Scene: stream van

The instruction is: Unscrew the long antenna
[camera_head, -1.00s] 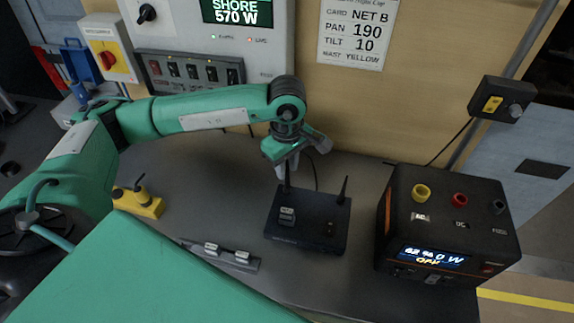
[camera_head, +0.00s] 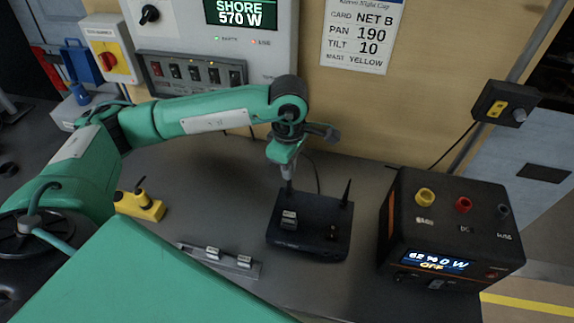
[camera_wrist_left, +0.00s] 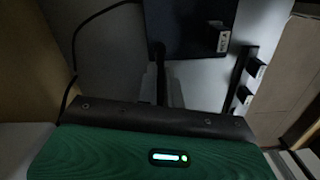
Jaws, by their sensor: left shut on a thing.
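The black router (camera_head: 310,232) lies on the grey worktop. Its left rear antenna (camera_head: 289,188) stands up under my left gripper (camera_head: 287,176). The gripper points down and is shut around the antenna's upper part, which the fingers hide. In the left wrist view, the dark antenna (camera_wrist_left: 160,72) shows between the fingers, with the router (camera_wrist_left: 190,28) beyond. A second antenna (camera_head: 346,193), tilted, stands free at the router's right rear corner. I cannot tell whether the held antenna has loosened from its socket. My right gripper is out of view.
A black power unit (camera_head: 447,235) stands to the right of the router. A yellow block (camera_head: 139,205) stands further left. A cable (camera_head: 317,172) runs behind the router.

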